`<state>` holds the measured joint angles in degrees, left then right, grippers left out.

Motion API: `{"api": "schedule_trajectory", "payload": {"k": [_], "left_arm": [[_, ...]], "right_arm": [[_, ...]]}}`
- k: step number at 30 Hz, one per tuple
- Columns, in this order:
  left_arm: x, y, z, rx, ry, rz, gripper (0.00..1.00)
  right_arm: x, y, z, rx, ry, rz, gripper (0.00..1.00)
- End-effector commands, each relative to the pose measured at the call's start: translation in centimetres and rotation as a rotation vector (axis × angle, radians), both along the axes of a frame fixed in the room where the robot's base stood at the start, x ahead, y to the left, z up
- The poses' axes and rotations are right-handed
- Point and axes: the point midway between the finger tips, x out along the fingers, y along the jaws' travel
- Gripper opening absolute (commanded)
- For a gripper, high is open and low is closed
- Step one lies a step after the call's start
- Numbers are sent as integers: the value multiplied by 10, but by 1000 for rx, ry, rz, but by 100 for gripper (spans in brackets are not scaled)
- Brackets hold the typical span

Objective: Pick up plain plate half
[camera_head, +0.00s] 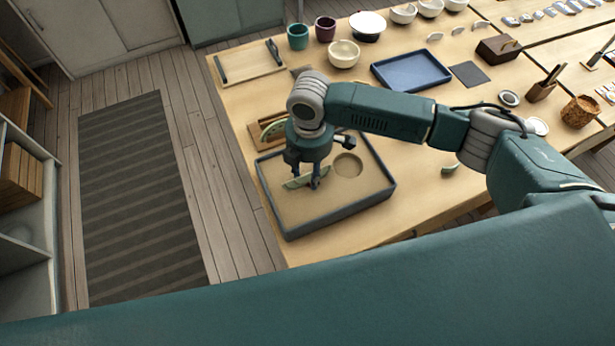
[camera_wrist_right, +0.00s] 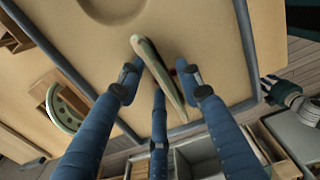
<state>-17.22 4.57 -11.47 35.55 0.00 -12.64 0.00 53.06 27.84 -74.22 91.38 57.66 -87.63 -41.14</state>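A pale green plate half (camera_head: 297,182) is at the sand tray (camera_head: 330,211), under my right gripper. In the right wrist view the plate half (camera_wrist_right: 152,62) shows nearly edge-on as a thin upright piece. My right gripper (camera_wrist_right: 160,84) is open, its fingers on both sides of the plate half with visible gaps. Fingers partly hide the piece in the head view (camera_head: 309,180). Another plate half with a patterned rim (camera_wrist_right: 65,108) stands in a wooden rack (camera_head: 256,134) behind the tray. What looks like my left gripper (camera_wrist_right: 285,92) is at the right of the wrist view, its fingers unclear.
The sand tray has a raised dark rim and a round hollow (camera_head: 347,165) right of the gripper. A blue tray (camera_head: 411,70), a cream bowl (camera_head: 343,54) and cups stand farther back. A small green shard (camera_head: 449,169) lies right of the sand tray on otherwise clear table.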

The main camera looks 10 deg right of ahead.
Motion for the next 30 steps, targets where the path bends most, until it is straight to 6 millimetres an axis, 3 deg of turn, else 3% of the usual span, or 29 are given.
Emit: {"api": "schedule_trajectory", "payload": {"k": [8,13,14,26,30], "left_arm": [[-4,0,4,1,5,0,35],[-3,0,3,1,5,0,35],[-3,0,3,1,4,0,35],[1,0,0,0,-2,0,35],[2,0,-3,-1,-3,0,35]], "right_arm": [[0,0,-3,0,1,0,35],[0,0,-3,0,0,0,2],[0,0,-3,0,0,0,0],[1,0,-2,0,-2,0,0],[1,0,9,1,-1,0,0]]}}
